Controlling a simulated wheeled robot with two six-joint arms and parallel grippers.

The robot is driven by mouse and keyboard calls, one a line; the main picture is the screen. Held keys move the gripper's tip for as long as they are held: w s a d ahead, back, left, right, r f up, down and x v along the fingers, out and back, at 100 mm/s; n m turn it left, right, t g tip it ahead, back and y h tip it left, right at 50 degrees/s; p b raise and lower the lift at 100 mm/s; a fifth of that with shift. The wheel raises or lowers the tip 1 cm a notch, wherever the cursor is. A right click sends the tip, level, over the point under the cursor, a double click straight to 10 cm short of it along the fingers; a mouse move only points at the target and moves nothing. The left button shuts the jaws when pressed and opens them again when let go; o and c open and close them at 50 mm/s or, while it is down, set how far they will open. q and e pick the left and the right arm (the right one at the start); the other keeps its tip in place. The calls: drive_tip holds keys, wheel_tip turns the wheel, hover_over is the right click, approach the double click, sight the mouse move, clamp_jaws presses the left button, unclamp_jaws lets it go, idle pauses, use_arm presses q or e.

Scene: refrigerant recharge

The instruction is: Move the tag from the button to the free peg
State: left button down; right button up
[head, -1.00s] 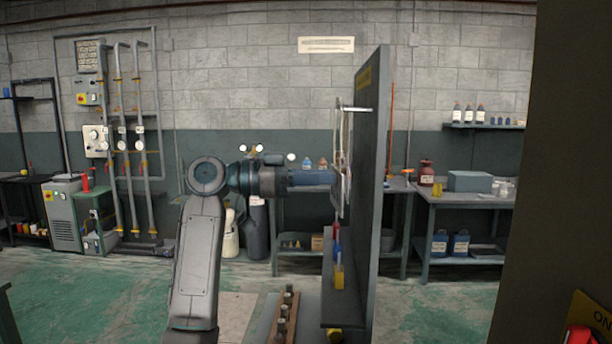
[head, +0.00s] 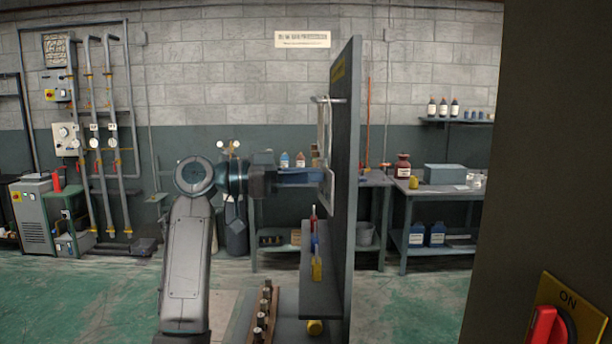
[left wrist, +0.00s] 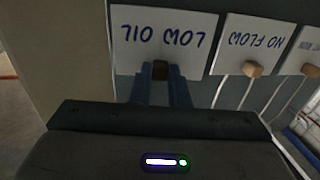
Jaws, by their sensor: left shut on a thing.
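In the left wrist view, a white tag (left wrist: 190,42) reads "LOW OIL", upside down, and has a small wooden knob (left wrist: 160,71). The two blue fingers of my left gripper (left wrist: 160,82) are shut on this knob. In the head view, my left gripper (head: 322,177) reaches the left face of an upright dark board (head: 346,200), seen nearly edge-on. White cords hang there from a peg (head: 328,99) near the top. A second white tag (left wrist: 252,45) reads "NO FLOW". My right gripper is out of view. No free peg can be made out.
A ledge (head: 316,290) on the board carries small tools. A part of a third tag (left wrist: 305,45) shows. Benches stand behind.

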use_arm(q)
drive_tip(key=c, duration=1.3)
unclamp_jaws()
